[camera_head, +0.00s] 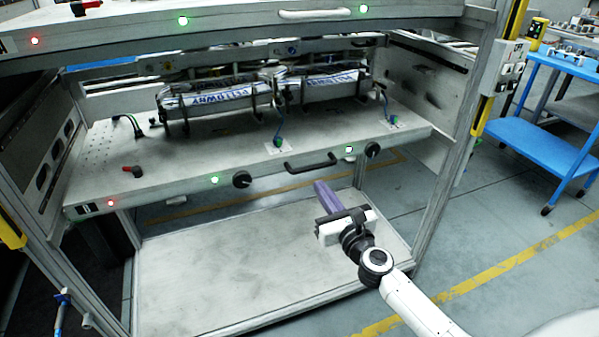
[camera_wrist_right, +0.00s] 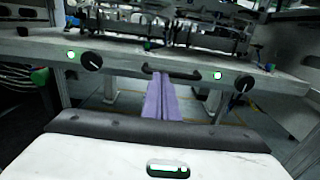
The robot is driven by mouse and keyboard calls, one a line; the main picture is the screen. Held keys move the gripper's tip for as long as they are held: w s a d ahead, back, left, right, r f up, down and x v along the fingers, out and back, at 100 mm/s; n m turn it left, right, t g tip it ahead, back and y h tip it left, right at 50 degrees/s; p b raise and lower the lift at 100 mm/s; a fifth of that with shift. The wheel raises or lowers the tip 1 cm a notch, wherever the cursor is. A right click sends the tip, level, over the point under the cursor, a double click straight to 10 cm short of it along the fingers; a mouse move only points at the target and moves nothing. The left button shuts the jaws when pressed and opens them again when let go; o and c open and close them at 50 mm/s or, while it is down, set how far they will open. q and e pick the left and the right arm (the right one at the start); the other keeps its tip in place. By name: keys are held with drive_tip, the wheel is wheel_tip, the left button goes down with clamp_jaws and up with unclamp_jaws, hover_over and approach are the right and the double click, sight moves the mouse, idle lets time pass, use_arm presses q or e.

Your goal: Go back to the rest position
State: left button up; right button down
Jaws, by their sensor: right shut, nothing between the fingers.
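My right gripper (camera_head: 327,196) reaches in from the lower right of the head view. Its purple fingers are together with nothing between them, and they point toward the front edge of the machine's drawer. In the right wrist view the purple fingers (camera_wrist_right: 161,98) lie side by side below the black drawer handle (camera_wrist_right: 171,75). In the head view the handle (camera_head: 310,163) is just above and left of the fingertips. I cannot tell whether they touch. My left gripper is not in view.
The label drawer (camera_head: 200,150) stands out from the frame, carrying two label stacks (camera_head: 212,92) (camera_head: 333,79). Black knobs (camera_head: 241,180) (camera_head: 372,149) flank the handle. A lower shelf (camera_head: 240,260) is bare. A blue cart (camera_head: 540,145) stands right; open floor lies between.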

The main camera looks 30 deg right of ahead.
drive_tip(key=s+a+f+n+g+y+p, duration=0.1)
drive_tip(key=s+a+f+n+g+y, duration=0.15)
drive_tip(key=s+a+f+n, duration=0.5)
drive_tip(key=s+a+f+n+g+y+p, duration=0.15)
drive_tip(key=s+a+n+y, duration=0.3)
drive_tip(key=a+n, duration=0.7)
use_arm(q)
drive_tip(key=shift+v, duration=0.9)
use_arm(e)
drive_tip(key=s+f+n+g+h, duration=0.1)
drive_tip(key=s+f+n, duration=0.3)
drive_tip(key=s+n, duration=0.4)
drive_tip(key=s+a+f+n+g, duration=0.1)
drive_tip(key=s+f+n+g, duration=0.3)
drive_tip(key=s+n, duration=0.5)
drive_tip(key=n, duration=0.3)
drive_tip(key=shift+s+f+n+h, duration=0.15)
drive_tip(key=shift+f+n+h, duration=0.25)
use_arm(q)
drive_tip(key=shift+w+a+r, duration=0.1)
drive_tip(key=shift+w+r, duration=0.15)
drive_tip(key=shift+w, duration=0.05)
use_arm(e)
drive_tip(key=shift+a, duration=0.1)
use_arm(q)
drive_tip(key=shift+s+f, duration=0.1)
